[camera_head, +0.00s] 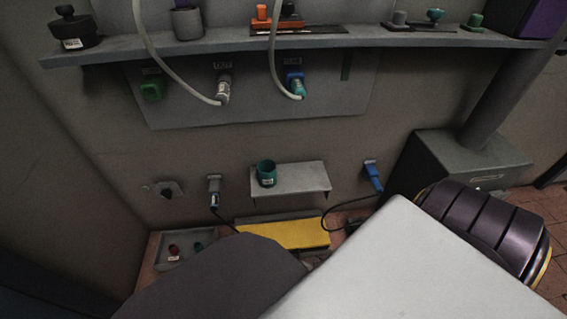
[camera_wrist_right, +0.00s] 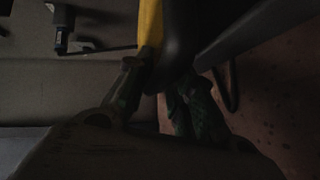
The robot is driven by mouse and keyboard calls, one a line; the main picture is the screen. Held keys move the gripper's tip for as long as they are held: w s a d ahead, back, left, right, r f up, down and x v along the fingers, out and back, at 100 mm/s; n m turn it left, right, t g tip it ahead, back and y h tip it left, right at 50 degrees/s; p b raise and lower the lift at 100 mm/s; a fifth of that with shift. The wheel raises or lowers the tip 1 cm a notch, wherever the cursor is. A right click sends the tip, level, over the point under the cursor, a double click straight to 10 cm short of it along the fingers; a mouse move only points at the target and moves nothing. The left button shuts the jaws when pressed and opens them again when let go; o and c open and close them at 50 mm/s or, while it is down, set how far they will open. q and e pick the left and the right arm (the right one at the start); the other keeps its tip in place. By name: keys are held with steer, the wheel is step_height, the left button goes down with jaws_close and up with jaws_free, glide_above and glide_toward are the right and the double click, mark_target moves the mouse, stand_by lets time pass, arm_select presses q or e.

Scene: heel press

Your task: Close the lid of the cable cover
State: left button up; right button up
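In the head view the yellow lid (camera_head: 290,234) of the cable cover lies low by the wall, behind my arm links, which hide its front side and part of its surroundings. I cannot tell how far it is open. In the right wrist view a yellow strip (camera_wrist_right: 150,24) runs beside a dark rounded piece (camera_wrist_right: 178,48). My right gripper (camera_wrist_right: 163,82) has its dark fingers at the lower end of these, one on each side of the dark piece. The picture is too dark to show whether they touch or grip it. My left gripper is in neither view.
A small wall shelf (camera_head: 290,179) with a teal cup (camera_head: 266,174) is above the lid. A grey tray (camera_head: 185,250) with small parts is at its left. Cables run from blue plugs (camera_head: 373,176) on the wall. A dark grey box (camera_head: 465,165) stands at right.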

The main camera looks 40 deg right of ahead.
steer(key=shift+s+d, duration=0.1)
steer(key=shift+s, duration=0.1)
steer(key=v, duration=1.1)
steer(key=shift+s, duration=0.25)
steer(key=shift+r, duration=0.1)
steer(key=shift+s+d, duration=0.1)
steer(key=shift+s, duration=0.05)
stand_by(0.5)
